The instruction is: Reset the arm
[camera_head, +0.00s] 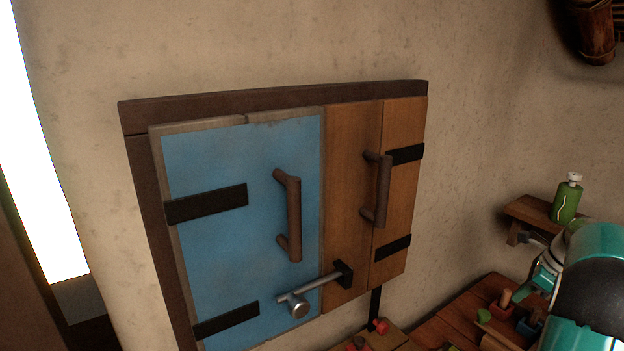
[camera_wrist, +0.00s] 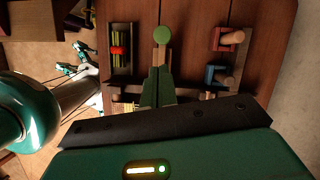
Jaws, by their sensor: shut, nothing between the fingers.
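My gripper (camera_wrist: 157,72) shows in the wrist view as two dark green fingers side by side, shut with nothing between them. It points over a reddish-brown wooden table (camera_wrist: 190,20). A green-topped wooden piece (camera_wrist: 162,36) appears just beyond the fingertips; how far below them it lies is hard to tell. In the head view my teal arm fills the lower right corner, and the fingertips cannot be made out clearly there.
A wall cabinet has a blue door (camera_head: 235,225) and a wooden door (camera_head: 350,200), both closed, with a metal latch (camera_head: 310,290) across them. A green bottle (camera_head: 566,200) stands on a small shelf (camera_head: 528,212) close to my arm. Small coloured pieces (camera_head: 502,304) lie on the table.

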